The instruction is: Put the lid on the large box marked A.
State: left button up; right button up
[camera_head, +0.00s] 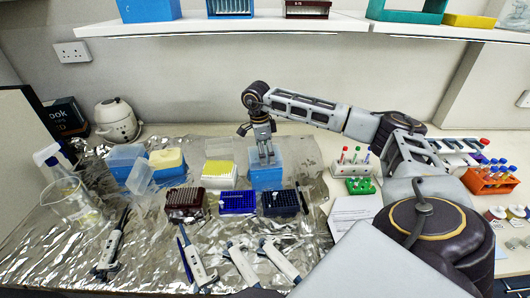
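My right gripper (265,155) points down at a large blue box (266,180) at the back middle of the bench. Its fingertips are at or just above the box's top; I cannot tell whether they touch it, or whether they are apart or closed. Another large blue box (124,165) stands at the back left with a pale translucent upper part. A clear, lid-like piece (141,176) stands tilted in front of it. No letter A is readable on any box. My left gripper is not in view.
Beside the left box is a blue box with a yellow top (167,160). Dark red (184,198), blue (237,202) and black (280,203) tip racks stand in front. Several pipettes (196,263) lie on the foil (150,265). A beaker (80,205) and spray bottle are at left, tube racks (360,186) at right.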

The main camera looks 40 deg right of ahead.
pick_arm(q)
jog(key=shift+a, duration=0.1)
pick_arm(e)
jog(key=o, duration=0.8)
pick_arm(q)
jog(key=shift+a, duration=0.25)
pick_arm(e)
jog(key=shift+w+a+r, duration=0.15)
jog(key=shift+a+r, duration=0.05)
jog(key=shift+r, duration=1.75)
jog(key=shift+w+a+r, duration=0.1)
jog(key=shift+a+r, duration=0.1)
jog(key=shift+r, duration=1.8)
jog(key=shift+w+a+r, duration=0.15)
jog(key=shift+a+r, duration=0.05)
jog(key=shift+r, duration=1.75)
grip_shut()
